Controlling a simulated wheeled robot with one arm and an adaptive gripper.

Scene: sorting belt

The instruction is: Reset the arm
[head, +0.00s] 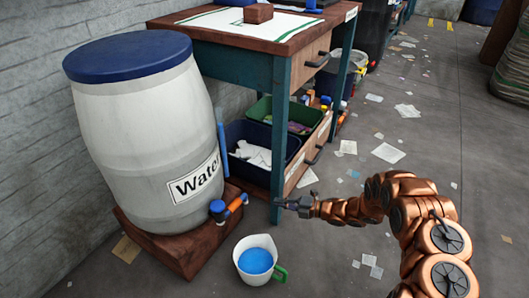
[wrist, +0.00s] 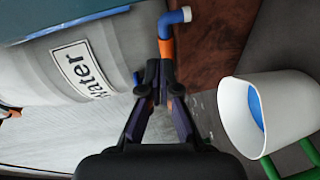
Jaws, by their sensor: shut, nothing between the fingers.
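My copper-coloured arm reaches in from the right in the head view. My gripper (head: 283,203) is shut and empty, a little right of the barrel's tap and in front of the table leg. In the wrist view the closed fingertips (wrist: 160,88) overlap the orange and blue tap (wrist: 167,38); I cannot tell from that view how far apart they are. In the head view the tap (head: 226,208) sits low on the water barrel (head: 145,125), with a gap between it and my fingertips.
A white jug (head: 257,243) with a green handle and blue liquid stands on the floor below the tap. The barrel rests on a brown block (head: 190,250). A workbench (head: 283,100) with bins underneath stands behind. Papers litter the floor at right.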

